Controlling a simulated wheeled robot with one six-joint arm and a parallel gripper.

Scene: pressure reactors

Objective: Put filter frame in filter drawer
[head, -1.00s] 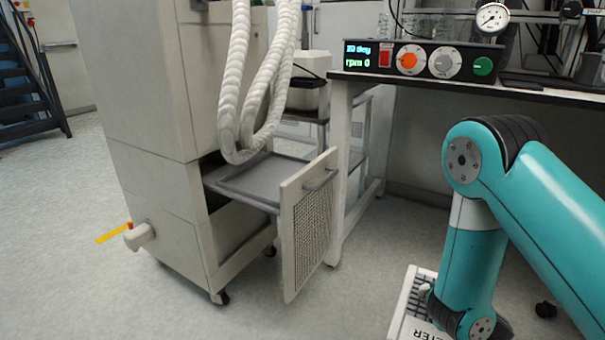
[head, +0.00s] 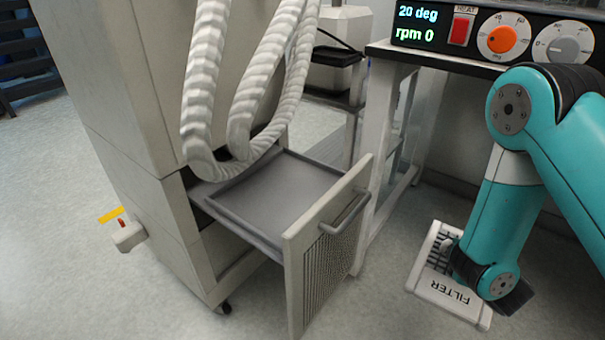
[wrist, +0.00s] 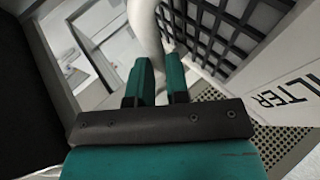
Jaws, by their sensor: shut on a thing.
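The filter frame (head: 447,296) is a white frame with a dark grid and the word FILTER on its side. In the head view it hangs at the lower right, under my teal arm. In the wrist view the frame (wrist: 285,85) fills the right side. My gripper (wrist: 157,80) is shut on its pale curved handle (wrist: 147,30). In the head view the arm's end hides the fingers. The filter drawer (head: 275,195) is pulled out of the beige cabinet, left of the frame. Its grey tray looks empty, and its front panel (head: 325,255) has a mesh and a bar handle.
Two white corrugated hoses (head: 240,110) hang over the drawer's rear left part. A bench (head: 385,120) with a control box (head: 480,35) stands behind, its leg close to the drawer front. Open floor lies between the drawer front and the filter frame.

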